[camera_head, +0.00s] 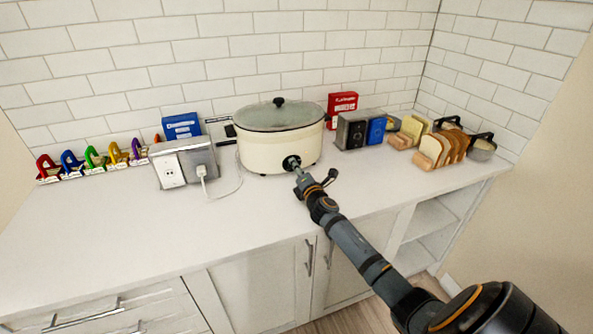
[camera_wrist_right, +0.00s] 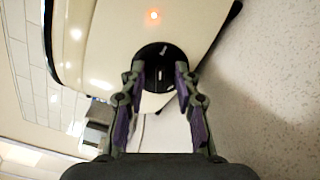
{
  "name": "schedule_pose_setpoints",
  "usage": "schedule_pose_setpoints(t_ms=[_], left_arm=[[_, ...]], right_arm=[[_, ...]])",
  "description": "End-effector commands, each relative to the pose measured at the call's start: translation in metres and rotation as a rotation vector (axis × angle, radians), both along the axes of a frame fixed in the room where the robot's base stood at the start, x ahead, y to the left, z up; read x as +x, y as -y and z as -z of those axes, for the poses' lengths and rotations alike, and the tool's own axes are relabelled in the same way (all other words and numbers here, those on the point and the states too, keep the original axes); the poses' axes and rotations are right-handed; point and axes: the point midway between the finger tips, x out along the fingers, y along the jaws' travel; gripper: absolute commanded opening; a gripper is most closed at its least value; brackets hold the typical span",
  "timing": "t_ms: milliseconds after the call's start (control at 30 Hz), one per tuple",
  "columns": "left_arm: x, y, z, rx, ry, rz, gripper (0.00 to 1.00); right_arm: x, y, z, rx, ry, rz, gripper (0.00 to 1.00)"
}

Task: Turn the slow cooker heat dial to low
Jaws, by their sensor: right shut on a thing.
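The slow cooker (camera_head: 280,137) is cream with a lid and stands on the white counter against the tiled wall. Its round black heat dial (camera_head: 291,162) is low on the front. In the right wrist view the dial (camera_wrist_right: 157,62) shows between my fingertips, and an orange light glows on the cooker (camera_wrist_right: 110,38) near it. My right gripper (camera_head: 297,171) reaches the dial from the front and is shut on it, shown also in the wrist view (camera_wrist_right: 160,78). The dial's setting is too small to read. My left gripper is not in view.
A grey outlet box (camera_head: 199,157) with a plugged cord stands left of the cooker. A dark box (camera_head: 351,131), a red box (camera_head: 341,105) and bread slices (camera_head: 452,145) are at right. The front left counter is clear.

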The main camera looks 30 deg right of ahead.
Motion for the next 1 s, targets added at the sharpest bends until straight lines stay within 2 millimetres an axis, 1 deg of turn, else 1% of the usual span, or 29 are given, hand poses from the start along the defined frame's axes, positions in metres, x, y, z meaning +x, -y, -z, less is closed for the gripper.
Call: schedule_pose_setpoints(t_ms=[300,800,833,900,1000], left_arm=[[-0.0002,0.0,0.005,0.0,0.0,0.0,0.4],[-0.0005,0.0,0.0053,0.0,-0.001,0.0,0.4],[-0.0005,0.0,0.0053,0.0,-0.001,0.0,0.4],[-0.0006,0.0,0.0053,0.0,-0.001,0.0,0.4],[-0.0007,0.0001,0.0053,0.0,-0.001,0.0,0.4]], right_arm=[[-0.0002,0.0005,0.0016,0.099,0.023,0.0,0.0],[-0.0003,0.0006,0.0013,0.116,0.026,0.001,0.0],[-0.0003,0.0006,0.0013,0.116,0.026,0.001,0.32],[-0.0003,0.0006,0.0013,0.116,0.026,0.001,0.41],[-0.0002,0.0005,0.0012,0.115,0.027,0.0,0.53]])
